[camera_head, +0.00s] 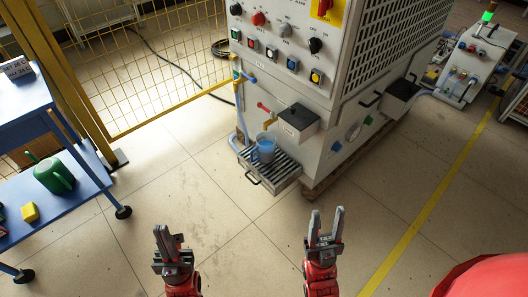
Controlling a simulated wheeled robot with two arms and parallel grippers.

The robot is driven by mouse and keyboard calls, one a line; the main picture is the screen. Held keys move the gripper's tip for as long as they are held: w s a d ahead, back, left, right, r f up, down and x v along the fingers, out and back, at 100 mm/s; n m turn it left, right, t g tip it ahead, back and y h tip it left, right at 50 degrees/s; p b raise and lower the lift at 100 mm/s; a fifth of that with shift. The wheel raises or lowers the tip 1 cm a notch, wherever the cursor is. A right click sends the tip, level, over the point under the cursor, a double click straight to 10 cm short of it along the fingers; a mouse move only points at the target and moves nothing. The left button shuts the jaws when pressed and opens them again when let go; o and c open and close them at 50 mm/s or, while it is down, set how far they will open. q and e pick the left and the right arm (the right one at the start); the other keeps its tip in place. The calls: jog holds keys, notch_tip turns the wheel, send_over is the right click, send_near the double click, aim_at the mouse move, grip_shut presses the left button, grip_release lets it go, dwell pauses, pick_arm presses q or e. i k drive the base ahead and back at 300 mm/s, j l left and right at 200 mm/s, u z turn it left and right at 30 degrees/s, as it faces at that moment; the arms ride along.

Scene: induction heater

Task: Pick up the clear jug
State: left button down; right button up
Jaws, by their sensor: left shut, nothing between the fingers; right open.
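The clear jug (265,152), bluish and see-through, stands upright on the slatted tray (285,177) low on the front of the large grey machine, below a small tap. My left gripper (169,237) is shut and empty, low in the picture, to the left of the jug and apart from it. My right gripper (327,218) is open and empty, to the right of the jug and nearer to me. Neither gripper touches anything.
The grey machine (285,80) with knobs and buttons fills the top middle. A blue cart (90,170) with a green watering can (54,175) and a yellow block (30,212) stands at the left. A yellow mesh fence (150,70) runs behind. The floor between is clear.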

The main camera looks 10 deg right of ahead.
aim_at(265, 147)
jog(key=i+j+u, duration=0.45)
jog(key=i+j, duration=0.25)
jog(key=i, duration=0.1)
